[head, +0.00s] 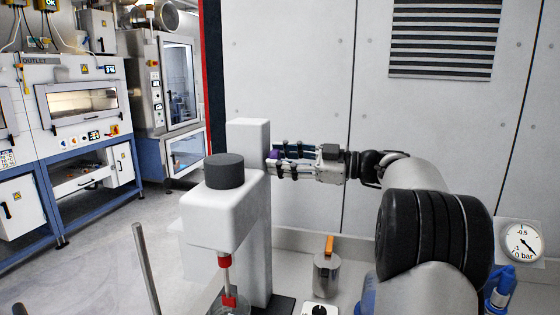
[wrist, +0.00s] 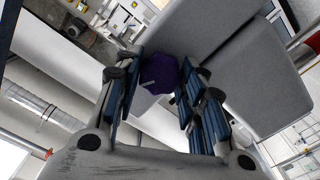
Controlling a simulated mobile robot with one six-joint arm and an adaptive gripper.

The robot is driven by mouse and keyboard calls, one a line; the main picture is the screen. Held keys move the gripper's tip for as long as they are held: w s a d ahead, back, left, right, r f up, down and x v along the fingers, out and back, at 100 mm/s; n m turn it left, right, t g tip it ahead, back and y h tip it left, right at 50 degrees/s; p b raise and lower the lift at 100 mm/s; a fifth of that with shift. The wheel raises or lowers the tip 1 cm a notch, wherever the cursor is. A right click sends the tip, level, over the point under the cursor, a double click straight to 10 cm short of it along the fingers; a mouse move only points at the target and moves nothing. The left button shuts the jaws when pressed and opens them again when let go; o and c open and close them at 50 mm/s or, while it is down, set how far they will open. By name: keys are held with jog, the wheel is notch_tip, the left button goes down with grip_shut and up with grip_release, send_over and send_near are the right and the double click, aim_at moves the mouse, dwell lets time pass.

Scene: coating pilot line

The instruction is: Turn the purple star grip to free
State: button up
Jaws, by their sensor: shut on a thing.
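The purple star grip (head: 275,155) sits on the right side of the white stand's column (head: 248,135). In the wrist view the grip (wrist: 158,74) lies between the blue-padded fingers, next to a grey-white block. My gripper (head: 283,159) reaches in from the right, level with the grip, and its fingers are shut on it. The wrist view also shows my gripper (wrist: 155,85) with a finger on each side of the grip. Most of the grip is covered by the fingers in the head view. Any free or locked marking cannot be made out.
The white stand carries a dark round cap (head: 224,171) and a red-tipped shaft (head: 229,298) over a vessel. A metal pot with an orange handle (head: 328,272) stands below my arm. A pressure gauge (head: 521,242) is at the right. A pale wall panel is behind.

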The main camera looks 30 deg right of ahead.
jog(key=shift+f+n+b, duration=0.25)
jog(key=shift+n+b, duration=0.15)
jog(key=shift+b, duration=0.7)
jog(key=n, duration=0.3)
jog(key=shift+r, duration=0.15)
jog(key=o, duration=1.3)
jog(key=shift+r, duration=0.1)
jog(key=v, duration=0.6)
